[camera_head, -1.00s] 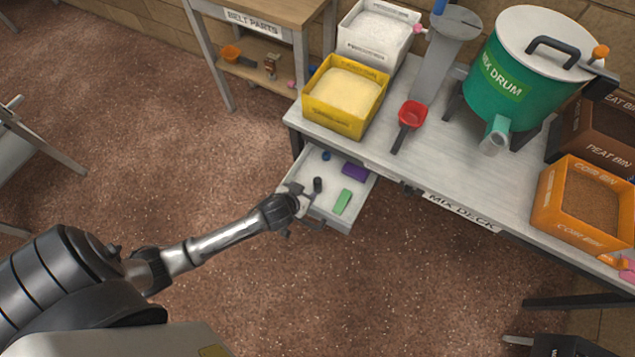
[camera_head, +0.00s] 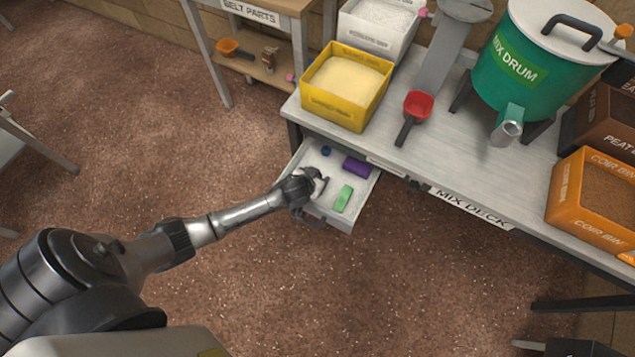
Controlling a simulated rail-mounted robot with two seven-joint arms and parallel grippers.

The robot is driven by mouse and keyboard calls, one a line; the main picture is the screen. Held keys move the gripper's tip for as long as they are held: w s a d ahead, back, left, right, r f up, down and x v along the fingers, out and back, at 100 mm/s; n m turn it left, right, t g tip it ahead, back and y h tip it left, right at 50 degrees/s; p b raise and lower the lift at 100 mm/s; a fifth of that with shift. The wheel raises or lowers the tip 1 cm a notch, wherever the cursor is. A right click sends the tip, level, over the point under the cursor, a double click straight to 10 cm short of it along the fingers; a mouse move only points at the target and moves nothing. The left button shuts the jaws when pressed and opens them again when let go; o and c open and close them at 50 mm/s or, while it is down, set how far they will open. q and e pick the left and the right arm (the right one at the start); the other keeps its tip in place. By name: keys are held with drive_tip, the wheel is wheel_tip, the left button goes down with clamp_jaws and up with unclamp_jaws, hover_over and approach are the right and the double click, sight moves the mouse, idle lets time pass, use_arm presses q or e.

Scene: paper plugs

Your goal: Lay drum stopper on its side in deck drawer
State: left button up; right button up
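The deck drawer (camera_head: 343,224) is pulled out under the mix deck. It holds a green block (camera_head: 342,198), a purple block (camera_head: 356,167) and a small dark blue piece (camera_head: 326,151). My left gripper (camera_head: 322,184) reaches in over the drawer's left front part. Its dark fingers are small and blend together, so I cannot tell whether they are open or shut. I cannot make out the drum stopper clearly; a dark piece at the fingers may be it or part of the gripper. My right gripper is not in view.
On the mix deck (camera_head: 455,150) stand a yellow sand bin (camera_head: 330,110), a red scoop (camera_head: 418,104), the green mix drum (camera_head: 530,75) and an orange coir bin (camera_head: 590,230). The drawer handle (camera_head: 312,220) faces the open floor. The drawer's back half is free of my gripper.

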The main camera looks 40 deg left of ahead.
use_arm(q)
drive_tip(key=shift+w+f, duration=0.25)
drive_tip(key=shift+f, duration=0.05)
drive_tip(key=shift+c, duration=0.3)
